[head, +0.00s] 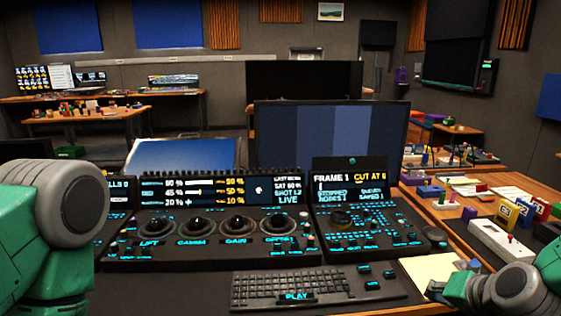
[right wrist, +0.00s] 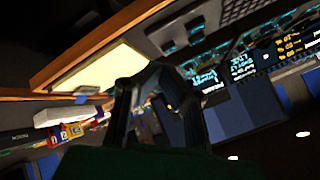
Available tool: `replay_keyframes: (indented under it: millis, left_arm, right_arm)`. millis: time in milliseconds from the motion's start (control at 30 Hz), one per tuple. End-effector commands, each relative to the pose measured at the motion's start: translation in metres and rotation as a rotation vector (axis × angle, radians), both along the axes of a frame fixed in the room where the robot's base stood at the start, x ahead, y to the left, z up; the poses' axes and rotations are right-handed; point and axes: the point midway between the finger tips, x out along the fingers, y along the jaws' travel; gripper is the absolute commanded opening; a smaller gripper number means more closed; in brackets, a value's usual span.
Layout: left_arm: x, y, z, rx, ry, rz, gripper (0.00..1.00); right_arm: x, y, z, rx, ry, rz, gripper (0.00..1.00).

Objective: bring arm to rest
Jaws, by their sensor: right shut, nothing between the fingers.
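My right gripper (head: 433,290) is at the lower right in the head view, just right of the keyboard and in front of a pale paper sheet. It is shut and holds nothing. Its dark fingers also show in the right wrist view (right wrist: 158,72), with the tips together. The trackball panel (head: 215,254) stands in the middle, with several dark trackballs in a row. My right gripper is apart from it. My green and grey left arm (head: 72,205) fills the left edge of the head view; its gripper is not visible.
A keyboard (head: 290,288) lies in front of the panel. A pale sheet (head: 447,268), a white box (head: 500,242) and several coloured blocks lie on the right-hand desk. A large monitor (head: 335,138) stands behind the panel.

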Motion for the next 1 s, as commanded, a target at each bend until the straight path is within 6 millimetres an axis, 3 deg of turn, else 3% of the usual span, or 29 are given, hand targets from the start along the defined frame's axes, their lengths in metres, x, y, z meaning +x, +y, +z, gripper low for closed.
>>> replay_keyframes:
  millis: [267, 467, 667, 800, 900, 1000]
  left_arm:
    - [0.001, 0.000, 0.000, 0.000, -0.001, 0.000, 0.40]
    - [0.000, 0.000, 0.000, 0.000, 0.000, 0.000, 0.40]
    - [0.000, 0.000, 0.000, 0.000, 0.000, 0.000, 0.40]
    - [0.000, 0.000, 0.000, 0.000, 0.000, 0.000, 0.40]
    - [0.000, 0.000, 0.000, 0.000, 0.000, 0.000, 0.40]
    - [0.000, 0.000, 0.000, 0.000, 0.000, 0.000, 0.40]
  right_arm:
    - [-0.033, 0.010, -0.047, -0.075, 0.104, 0.075, 0.00]
    - [-0.076, 0.019, -0.088, -0.150, 0.208, 0.159, 0.00]
    - [-0.145, 0.029, -0.143, -0.251, 0.365, 0.295, 0.00]
    - [-0.218, 0.033, -0.182, -0.336, 0.513, 0.442, 0.00]
    - [-0.261, 0.033, -0.198, -0.380, 0.594, 0.530, 0.00]
    - [-0.288, 0.032, -0.205, -0.404, 0.643, 0.586, 0.00]
